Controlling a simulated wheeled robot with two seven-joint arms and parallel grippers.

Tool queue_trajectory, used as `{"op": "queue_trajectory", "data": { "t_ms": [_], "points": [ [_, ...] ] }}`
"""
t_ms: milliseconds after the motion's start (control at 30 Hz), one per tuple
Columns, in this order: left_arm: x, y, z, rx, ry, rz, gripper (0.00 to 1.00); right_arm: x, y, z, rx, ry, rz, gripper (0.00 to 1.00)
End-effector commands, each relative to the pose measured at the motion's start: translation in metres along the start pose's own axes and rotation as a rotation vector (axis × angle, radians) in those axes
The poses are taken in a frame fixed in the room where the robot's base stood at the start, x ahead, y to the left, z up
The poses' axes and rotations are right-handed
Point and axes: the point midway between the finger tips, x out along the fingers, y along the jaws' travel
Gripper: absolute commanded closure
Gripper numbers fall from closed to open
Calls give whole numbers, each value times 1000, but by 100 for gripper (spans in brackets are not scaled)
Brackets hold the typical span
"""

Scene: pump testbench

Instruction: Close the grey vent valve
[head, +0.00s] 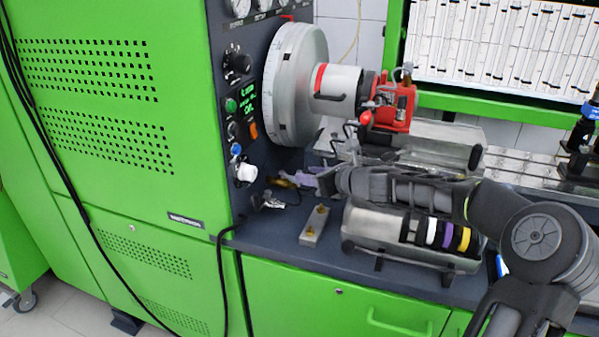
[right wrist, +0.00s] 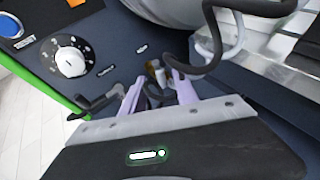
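My right gripper (head: 303,180) reaches in from the right toward the lower front of the dark panel. Its two pale purple fingers (right wrist: 158,90) are apart, with a gap between them. A small valve fitting with brass and grey parts (right wrist: 157,72) shows just beyond and between the fingertips; I cannot tell whether they touch it. Brass also shows beside the gripper in the head view (head: 281,183). A dark grey lever-like fitting (right wrist: 97,102) is left of the fingers, and shows below the gripper in the head view (head: 268,202). I cannot tell which fitting is the vent valve. My left gripper is not in view.
A white dial knob (right wrist: 71,62) is on the panel above left. A large metal disc (head: 290,85) and a red pump part (head: 397,108) stand above. A small block with brass studs (head: 314,226) and a metal cylinder (head: 377,228) are on the bench below.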

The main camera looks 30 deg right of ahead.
Motion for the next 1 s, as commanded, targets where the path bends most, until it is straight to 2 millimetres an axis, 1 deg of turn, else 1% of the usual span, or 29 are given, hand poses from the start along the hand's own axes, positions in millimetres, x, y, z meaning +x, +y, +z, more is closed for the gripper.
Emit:
{"op": "queue_trajectory", "data": {
  "t_ms": [33, 100, 300, 433, 667, 767, 1000],
  "points": [
    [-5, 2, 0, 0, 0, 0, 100, 8, 1, 4, 3, -3, 5, 64],
    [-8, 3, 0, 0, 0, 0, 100, 19, 2, 4, 3, -3, 6, 64],
    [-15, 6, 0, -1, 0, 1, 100, 44, 1, 2, 2, -1, 2, 64],
    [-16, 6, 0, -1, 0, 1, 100, 51, 0, 0, 1, 0, 0, 64],
    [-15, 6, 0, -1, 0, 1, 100, 52, 0, 0, 0, 0, 0, 64],
    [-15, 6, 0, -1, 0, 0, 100, 51, 0, 0, 0, 0, 0, 71],
    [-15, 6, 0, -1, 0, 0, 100, 51, 0, 0, 0, 0, 0, 90]
  ]
}}
